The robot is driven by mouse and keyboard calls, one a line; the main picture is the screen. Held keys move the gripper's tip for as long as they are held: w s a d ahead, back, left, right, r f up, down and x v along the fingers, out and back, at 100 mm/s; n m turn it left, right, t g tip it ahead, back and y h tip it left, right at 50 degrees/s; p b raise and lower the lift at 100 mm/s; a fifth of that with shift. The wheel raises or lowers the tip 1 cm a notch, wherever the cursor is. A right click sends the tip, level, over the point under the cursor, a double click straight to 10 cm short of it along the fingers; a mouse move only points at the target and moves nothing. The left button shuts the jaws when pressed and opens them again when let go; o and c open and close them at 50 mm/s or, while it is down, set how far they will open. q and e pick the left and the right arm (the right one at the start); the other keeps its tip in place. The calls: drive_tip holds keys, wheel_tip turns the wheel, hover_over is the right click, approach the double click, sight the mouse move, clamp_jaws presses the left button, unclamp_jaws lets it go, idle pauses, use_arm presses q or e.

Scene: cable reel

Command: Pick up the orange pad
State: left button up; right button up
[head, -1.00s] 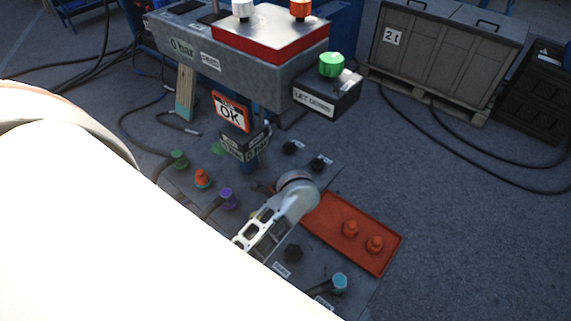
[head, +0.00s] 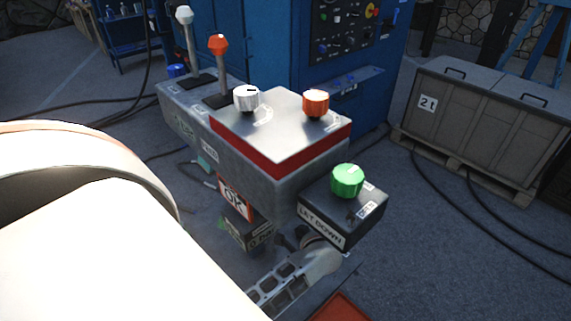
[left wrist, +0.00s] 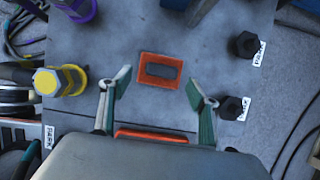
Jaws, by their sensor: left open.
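In the left wrist view, a flat orange pad (left wrist: 160,71) with a rectangular hole lies on a grey plate (left wrist: 100,30). My left gripper (left wrist: 157,78) is open, with its two green-grey fingers apart and the pad showing between their tips. Nothing is held. An orange strip (left wrist: 155,134) shows nearer the gripper's body; what it belongs to is unclear. In the head view, the pad cannot be made out. My right gripper is not seen.
Near the pad are a yellow hex plug (left wrist: 62,81) and black hex knobs (left wrist: 234,108). A red tray (head: 340,309) is at the bottom edge.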

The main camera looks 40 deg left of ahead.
use_arm(q)
drive_tip(key=x, duration=0.5)
drive_tip(key=shift+w+a, duration=0.15)
drive_tip(key=shift+a, duration=0.05)
drive_tip(key=c, duration=1.2)
